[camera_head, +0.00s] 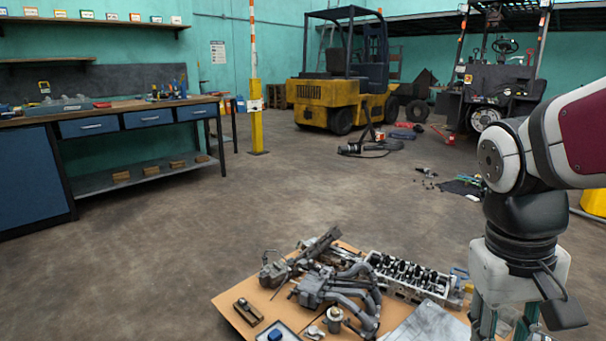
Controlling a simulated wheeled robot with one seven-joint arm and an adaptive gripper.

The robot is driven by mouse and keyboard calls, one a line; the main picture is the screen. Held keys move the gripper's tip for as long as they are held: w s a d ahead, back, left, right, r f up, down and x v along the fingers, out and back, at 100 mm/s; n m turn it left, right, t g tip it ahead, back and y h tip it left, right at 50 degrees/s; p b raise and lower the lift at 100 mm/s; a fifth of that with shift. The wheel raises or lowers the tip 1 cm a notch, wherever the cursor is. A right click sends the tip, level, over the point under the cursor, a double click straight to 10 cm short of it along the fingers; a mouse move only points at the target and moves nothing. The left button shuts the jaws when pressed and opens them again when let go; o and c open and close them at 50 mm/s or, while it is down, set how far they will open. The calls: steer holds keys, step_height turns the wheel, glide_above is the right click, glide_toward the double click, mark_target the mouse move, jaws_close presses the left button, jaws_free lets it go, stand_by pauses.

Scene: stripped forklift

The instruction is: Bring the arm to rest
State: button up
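My arm (523,160) comes in from the right edge and bends downward at a grey and black joint. My gripper (504,322) points down at the lower right, over or beside the right end of a board with engine parts. Its fingertips are cut off by the bottom edge of the picture. I cannot tell whether it is open or shut, or whether it touches anything.
The board (237,318) holds a manifold (330,288), a cylinder head (410,275) and small parts. A workbench (110,112) stands left. A yellow forklift (335,95) and a stripped forklift (495,85) stand behind. Tools lie on the floor; the middle floor is clear.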

steer(key=s+a+n+y, duration=0.2)
steer(key=s+a, duration=0.6)
steer(key=s, duration=0.4)
step_height(320, 180, up, 32)
steer(key=t+p, duration=0.4)
steer(key=p, duration=2.5)
steer(key=shift+d+t+p, duration=0.15)
steer(key=shift+t+p, duration=0.2)
steer(key=shift+t, duration=0.05)
